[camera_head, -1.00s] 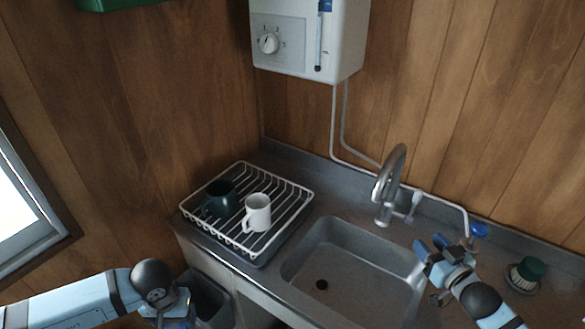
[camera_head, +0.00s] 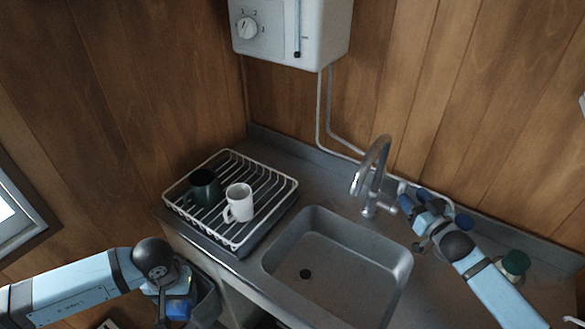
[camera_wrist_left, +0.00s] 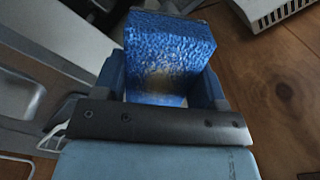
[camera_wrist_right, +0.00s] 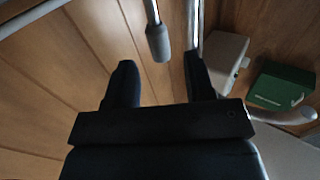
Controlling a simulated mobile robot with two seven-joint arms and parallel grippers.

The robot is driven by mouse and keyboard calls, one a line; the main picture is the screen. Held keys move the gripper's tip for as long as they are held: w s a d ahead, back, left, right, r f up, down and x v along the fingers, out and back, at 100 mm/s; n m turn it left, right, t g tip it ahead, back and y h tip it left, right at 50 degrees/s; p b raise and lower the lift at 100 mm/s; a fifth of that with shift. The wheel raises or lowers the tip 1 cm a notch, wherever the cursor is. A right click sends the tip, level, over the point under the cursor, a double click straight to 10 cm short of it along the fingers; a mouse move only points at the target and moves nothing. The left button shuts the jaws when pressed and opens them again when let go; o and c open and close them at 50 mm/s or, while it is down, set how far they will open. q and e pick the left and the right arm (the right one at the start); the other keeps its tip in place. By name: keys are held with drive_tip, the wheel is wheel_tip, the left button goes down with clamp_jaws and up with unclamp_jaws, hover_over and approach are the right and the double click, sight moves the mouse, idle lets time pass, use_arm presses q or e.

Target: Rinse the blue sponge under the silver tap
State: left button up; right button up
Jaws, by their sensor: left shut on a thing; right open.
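The blue sponge (camera_wrist_left: 168,50) is held between the fingers of my left gripper (camera_wrist_left: 162,82); it also shows small at the bottom left of the head view (camera_head: 178,311), low in front of the counter. My left gripper is shut on it. The silver tap (camera_head: 372,165) stands behind the sink (camera_head: 345,228), its spout arching over the basin. No water shows. My right gripper (camera_head: 412,203) is open, just right of the tap's base. In the right wrist view a grey rod end (camera_wrist_right: 158,43), perhaps the tap lever, lies ahead between the open fingers (camera_wrist_right: 160,78).
A white dish rack (camera_head: 233,242) with a dark mug (camera_head: 205,190) and a white mug (camera_head: 240,203) stands left of the sink. A water heater (camera_head: 290,30) hangs above. The basin looks empty.

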sight(403, 187)
use_arm(q)
drive_tip(key=shift+r, duration=0.35)
use_arm(e)
drive_tip(key=x, duration=0.5)
